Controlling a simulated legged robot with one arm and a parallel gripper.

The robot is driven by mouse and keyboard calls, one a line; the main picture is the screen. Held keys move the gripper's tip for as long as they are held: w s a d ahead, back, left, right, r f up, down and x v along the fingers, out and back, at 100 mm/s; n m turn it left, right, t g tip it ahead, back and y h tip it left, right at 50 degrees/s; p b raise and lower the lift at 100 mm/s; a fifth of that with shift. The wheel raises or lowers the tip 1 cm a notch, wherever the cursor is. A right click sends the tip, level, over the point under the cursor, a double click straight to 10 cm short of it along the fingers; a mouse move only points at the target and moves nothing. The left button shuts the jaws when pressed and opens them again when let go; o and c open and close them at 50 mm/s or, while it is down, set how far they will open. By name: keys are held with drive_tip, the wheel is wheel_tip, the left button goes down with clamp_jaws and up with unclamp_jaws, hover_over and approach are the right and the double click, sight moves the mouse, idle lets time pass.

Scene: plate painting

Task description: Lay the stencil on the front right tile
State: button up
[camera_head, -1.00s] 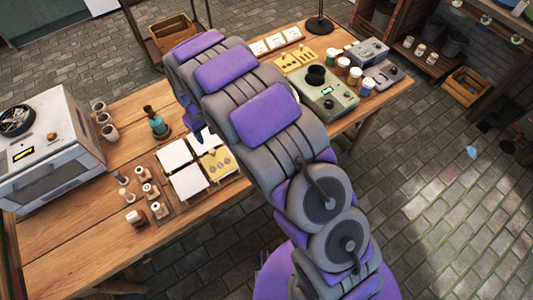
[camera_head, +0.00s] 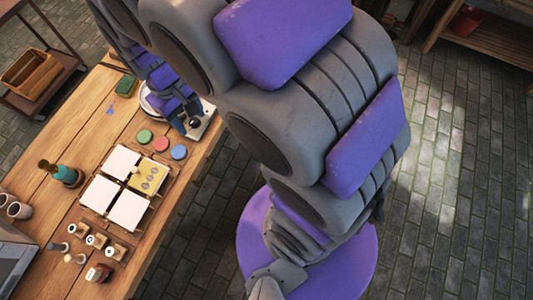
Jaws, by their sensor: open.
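The yellow stencil (camera_head: 149,178) lies flat over the tile at the upper right of a two-by-two tile group, and that tile is largely hidden under it. Three bare white tiles stand beside it: upper left (camera_head: 122,163), lower left (camera_head: 101,194) and lower right (camera_head: 128,211). My gripper (camera_head: 184,119) is open and apart from the stencil, above and to its right in the picture, by a pale device with a dark knob. Its fingers are small and partly hidden by my arm, so contact with the device cannot be told.
Green (camera_head: 144,136), red (camera_head: 161,143) and blue (camera_head: 179,152) round pads lie between stencil and gripper. A teal bottle (camera_head: 66,174) stands left of the tiles. Several stamps (camera_head: 97,240) stand below them. Bare wooden table (camera_head: 75,115) shows at upper left.

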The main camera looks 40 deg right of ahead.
drive_tip(key=s+d+r+m, duration=0.1)
drive_tip(key=s+d, duration=0.3)
drive_tip(key=s, duration=0.6)
drive_tip(key=s+d+r+m, duration=0.2)
drive_tip(key=s+d, duration=0.2)
drive_tip(key=s, duration=0.6)
drive_tip(key=shift+m+g, duration=0.3)
drive_tip(key=shift+g, duration=0.1)
drive_tip(key=shift+c, duration=0.2)
drive_tip(key=shift+c, duration=0.7)
drive_tip(key=shift+a, duration=0.2)
